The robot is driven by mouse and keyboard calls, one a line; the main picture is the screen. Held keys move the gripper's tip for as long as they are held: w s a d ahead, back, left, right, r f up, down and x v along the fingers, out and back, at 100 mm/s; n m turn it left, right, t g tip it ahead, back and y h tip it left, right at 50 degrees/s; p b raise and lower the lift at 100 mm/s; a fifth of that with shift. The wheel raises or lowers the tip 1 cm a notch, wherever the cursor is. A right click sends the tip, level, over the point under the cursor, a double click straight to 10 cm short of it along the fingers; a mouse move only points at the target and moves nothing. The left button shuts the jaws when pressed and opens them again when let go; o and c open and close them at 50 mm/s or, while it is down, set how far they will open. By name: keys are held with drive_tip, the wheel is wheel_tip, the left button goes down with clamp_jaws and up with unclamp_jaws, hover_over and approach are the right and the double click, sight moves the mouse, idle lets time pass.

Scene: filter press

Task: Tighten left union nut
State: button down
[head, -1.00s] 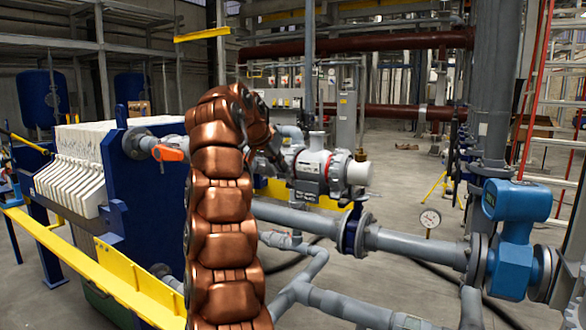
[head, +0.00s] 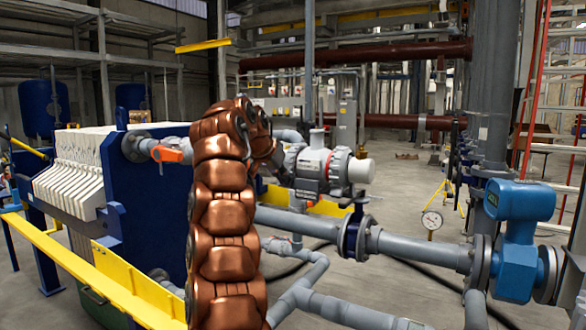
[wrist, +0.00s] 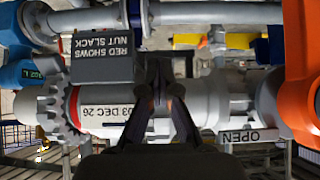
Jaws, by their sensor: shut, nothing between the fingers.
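A grey-white valve (head: 325,165) with ridged nuts at its ends sits in the pipework just right of my arm in the head view. In the wrist view its body (wrist: 115,105) lies across the middle. A ridged grey nut (wrist: 60,112) is at its left there, with a red ring beside it. A grey tag reading "RED SHOWS NUT SLACK" (wrist: 103,60) is above the body. My gripper (wrist: 163,95) is shut and empty in front of the body, away from the ridged nut. My arm hides it in the head view.
An orange handle (wrist: 300,70) stands close at the right in the wrist view. A blue flow meter (head: 517,235) and pipes fill the right in the head view. The blue filter press frame (head: 155,205) and a yellow rail (head: 100,280) are at left.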

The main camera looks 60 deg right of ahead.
drive_tip(key=shift+d+f, duration=0.1)
drive_tip(key=shift+f, duration=0.15)
drive_tip(key=shift+s+d+f+b, duration=0.1)
drive_tip(key=shift+d+f+b, duration=0.2)
drive_tip(key=shift+f, duration=0.15)
drive_tip(key=shift+s+d+f+b, duration=0.15)
drive_tip(key=shift+f+b, duration=0.1)
drive_tip(key=shift+f, duration=0.3)
drive_tip(key=shift+a, duration=0.1)
drive_tip(key=a+r+p, duration=0.3)
drive_tip(key=a+r, duration=0.1)
drive_tip(key=r, duration=0.3)
drive_tip(key=shift+a+r, duration=0.15)
